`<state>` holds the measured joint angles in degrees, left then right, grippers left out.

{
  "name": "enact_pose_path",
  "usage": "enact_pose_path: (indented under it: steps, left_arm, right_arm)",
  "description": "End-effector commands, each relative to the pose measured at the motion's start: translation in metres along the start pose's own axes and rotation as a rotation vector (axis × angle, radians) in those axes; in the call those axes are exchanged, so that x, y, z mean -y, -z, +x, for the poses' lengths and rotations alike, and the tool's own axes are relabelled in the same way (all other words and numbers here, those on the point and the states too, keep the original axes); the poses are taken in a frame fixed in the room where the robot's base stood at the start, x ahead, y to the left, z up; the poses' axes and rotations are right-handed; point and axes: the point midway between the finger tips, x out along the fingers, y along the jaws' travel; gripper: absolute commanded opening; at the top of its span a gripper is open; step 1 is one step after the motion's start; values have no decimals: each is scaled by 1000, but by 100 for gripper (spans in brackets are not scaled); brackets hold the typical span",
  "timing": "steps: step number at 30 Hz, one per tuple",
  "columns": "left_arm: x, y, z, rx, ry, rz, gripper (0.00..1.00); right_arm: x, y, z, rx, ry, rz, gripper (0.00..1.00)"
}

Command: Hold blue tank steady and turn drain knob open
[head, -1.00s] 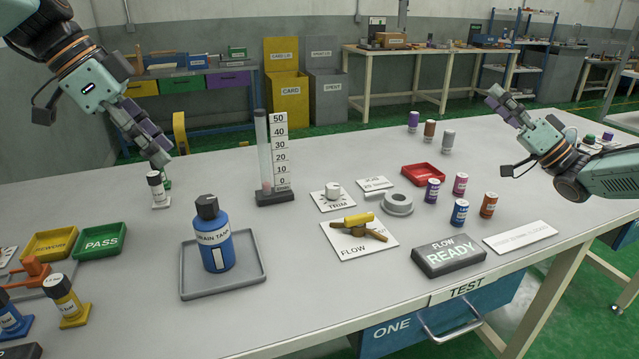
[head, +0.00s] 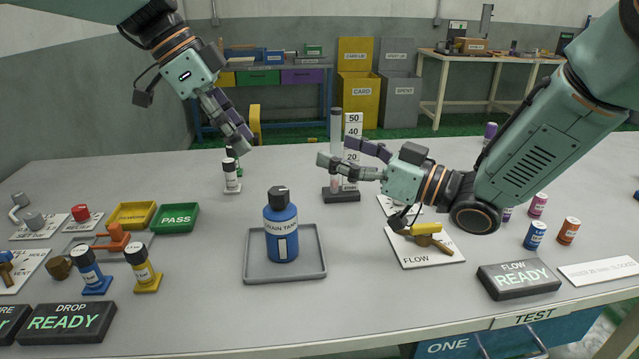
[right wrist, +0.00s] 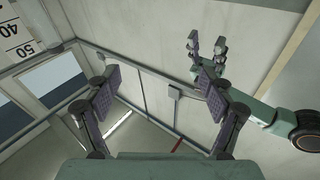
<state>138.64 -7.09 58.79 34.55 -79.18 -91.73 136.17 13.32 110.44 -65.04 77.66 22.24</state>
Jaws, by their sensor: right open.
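The blue tank (head: 281,225), labelled drain tank with a dark cap, stands upright in a grey tray (head: 285,273). A yellow-handled valve (head: 426,229) sits on the FLOW plate (head: 425,256); I cannot tell if it is the drain knob. My right gripper (head: 337,150) is open and empty, in front of the measuring column, above and right of the tank. Its spread fingers show in the right wrist view (right wrist: 150,82). My left gripper (head: 240,138) hangs behind and left of the tank, apart from it. Its fingers look spread in the right wrist view (right wrist: 205,47).
A measuring column (head: 336,150) stands behind the tank. Green (head: 175,218) and yellow (head: 133,215) trays and small bottles are at left. A READY box (head: 518,277) lies front right. The table front is clear before the tank.

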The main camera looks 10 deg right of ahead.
Motion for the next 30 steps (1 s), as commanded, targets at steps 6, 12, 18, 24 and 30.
enact_pose_path:
  steps: [6,12,18,24,30]
  left_arm:
    - [0,0,0,0,0,0,38]
    - [0,0,0,0,0,0,38]
    - [0,0,0,0,0,0,38]
    - [0,0,0,0,0,0,38]
    - [0,0,0,0,0,0,38]
  right_arm:
    - [42,-37,9,109,25,-57,82]
    - [50,-51,9,132,28,-71,82]
    - [47,-79,5,133,28,-69,82]
    - [45,-113,1,132,29,-68,82]
    - [45,-128,19,132,33,-76,82]
